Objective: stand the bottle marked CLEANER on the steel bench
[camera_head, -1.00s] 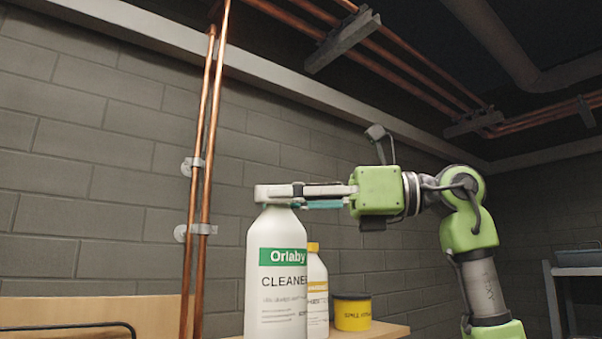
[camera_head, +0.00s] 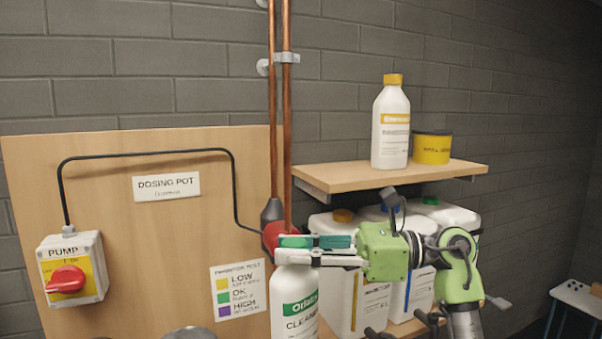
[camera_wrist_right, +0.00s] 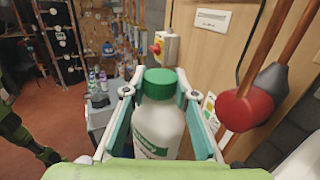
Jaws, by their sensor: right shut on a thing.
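The CLEANER bottle (camera_head: 298,303) is white with a green label band and stands about upright at the bottom edge of the head view, where its lower part is cut off. My right gripper (camera_head: 295,251) is shut on its top, hiding the cap there. In the right wrist view the bottle's green cap (camera_wrist_right: 160,84) sits between the fingers of my right gripper (camera_wrist_right: 158,94). A grey surface (camera_wrist_right: 100,118) with small bottles shows at left in that view; I cannot tell whether it is the steel bench. My left gripper is not in view.
Copper pipes (camera_head: 281,120) and a red part (camera_wrist_right: 248,108) are close to the held bottle. A wooden shelf (camera_head: 335,178) holds a yellow-capped bottle (camera_head: 390,130) and a yellow tub (camera_head: 431,150). Large white containers (camera_head: 345,290) stand below it. A pump switch (camera_head: 70,270) is on the board.

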